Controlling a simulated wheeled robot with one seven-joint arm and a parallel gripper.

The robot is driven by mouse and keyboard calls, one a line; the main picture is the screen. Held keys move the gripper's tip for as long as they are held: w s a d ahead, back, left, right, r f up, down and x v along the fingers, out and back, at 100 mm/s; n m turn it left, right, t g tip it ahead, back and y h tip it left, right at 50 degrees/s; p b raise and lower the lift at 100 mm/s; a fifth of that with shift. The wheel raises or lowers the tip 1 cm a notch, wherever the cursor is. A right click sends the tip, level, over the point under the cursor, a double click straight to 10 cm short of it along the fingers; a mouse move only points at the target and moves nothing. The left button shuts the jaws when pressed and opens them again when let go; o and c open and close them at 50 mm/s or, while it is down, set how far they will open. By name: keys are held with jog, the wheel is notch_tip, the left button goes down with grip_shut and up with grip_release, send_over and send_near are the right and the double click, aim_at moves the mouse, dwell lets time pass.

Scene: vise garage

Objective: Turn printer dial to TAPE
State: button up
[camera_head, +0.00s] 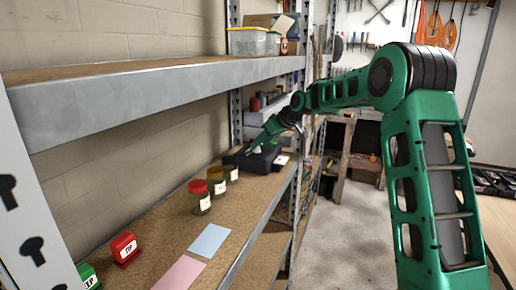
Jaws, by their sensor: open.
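The printer (257,162) appears to be the dark, low box on the shelf board, toward its far end. My green arm reaches in from the right, and my gripper (257,148) is at the printer's top, pointing down and to the left. The gripper is small in this view; I cannot tell whether it touches the printer. The dial and its labels cannot be made out from here. I see nothing held in the gripper.
Jars with a red lid (199,194) and a yellow lid (216,180) stand in front of the printer beside a darker jar. A blue sheet (209,240), a pink sheet (179,274) and a red block (124,248) lie nearer. An upper shelf (150,92) overhangs the board.

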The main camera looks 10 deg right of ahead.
aim_at(259, 147)
jog(key=shift+x, duration=1.5)
jog(key=c, duration=1)
jog(key=shift+c, duration=0.2)
jog(key=shift+f+m+h, duration=0.1)
jog(key=shift+m+h, duration=0.2)
jog(key=shift+m, duration=0.1)
jog(key=m+h, duration=0.1)
jog(key=m+t, duration=0.1)
jog(key=shift+s+a+m+h, duration=0.15)
jog(key=shift+a+m+h, duration=0.15)
jog(key=shift+h, duration=0.1)
jog(key=shift+a+m+h, duration=0.2)
jog(key=shift+m+h, duration=1.5)
jog(key=shift+m, duration=0.5)
